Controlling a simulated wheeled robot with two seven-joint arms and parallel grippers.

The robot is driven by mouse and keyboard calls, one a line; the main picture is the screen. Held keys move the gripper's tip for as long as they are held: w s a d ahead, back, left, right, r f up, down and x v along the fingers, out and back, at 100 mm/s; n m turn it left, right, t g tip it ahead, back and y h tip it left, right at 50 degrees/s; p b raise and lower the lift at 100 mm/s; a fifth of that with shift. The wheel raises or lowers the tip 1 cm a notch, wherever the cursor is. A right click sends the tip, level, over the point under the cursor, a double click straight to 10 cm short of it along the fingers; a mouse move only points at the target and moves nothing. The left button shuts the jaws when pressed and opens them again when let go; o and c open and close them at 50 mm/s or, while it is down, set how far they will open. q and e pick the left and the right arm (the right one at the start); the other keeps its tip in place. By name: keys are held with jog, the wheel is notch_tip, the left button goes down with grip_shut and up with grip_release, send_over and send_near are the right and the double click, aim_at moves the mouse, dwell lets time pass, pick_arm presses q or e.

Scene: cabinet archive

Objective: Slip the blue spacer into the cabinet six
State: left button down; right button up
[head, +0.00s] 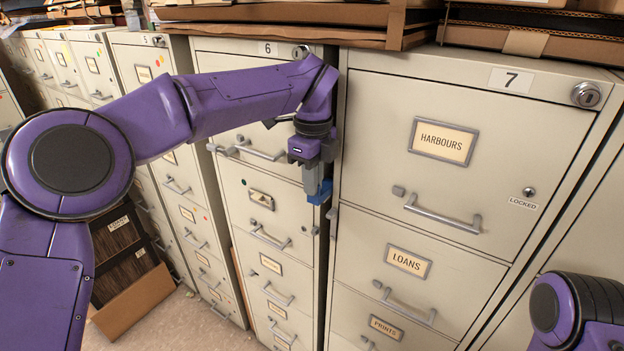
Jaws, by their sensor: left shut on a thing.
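My left gripper (316,178) points down in front of cabinet six (234,197), near its right edge. It is shut on the blue spacer (320,193), a small blue block whose lower part shows below the fingers. Cabinet six is a beige filing cabinet with a "6" label at its top, and its drawers look closed. My left arm hides part of its top drawer. I cannot tell whether the spacer touches the cabinet. My right arm shows only in part at the lower right corner; its gripper is out of view.
Cabinet seven (464,84) stands to the right, with drawers marked HARBOURS, LOANS and PRINTS and protruding handles. Cabinet five (143,52) and more cabinets stand to the left. Flat cardboard boxes (290,14) lie on top. A brown box (134,298) rests on the floor at lower left.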

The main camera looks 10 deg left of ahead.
dwell(0.3)
pick_arm(q)
jog(key=c, duration=1.2)
grip_release()
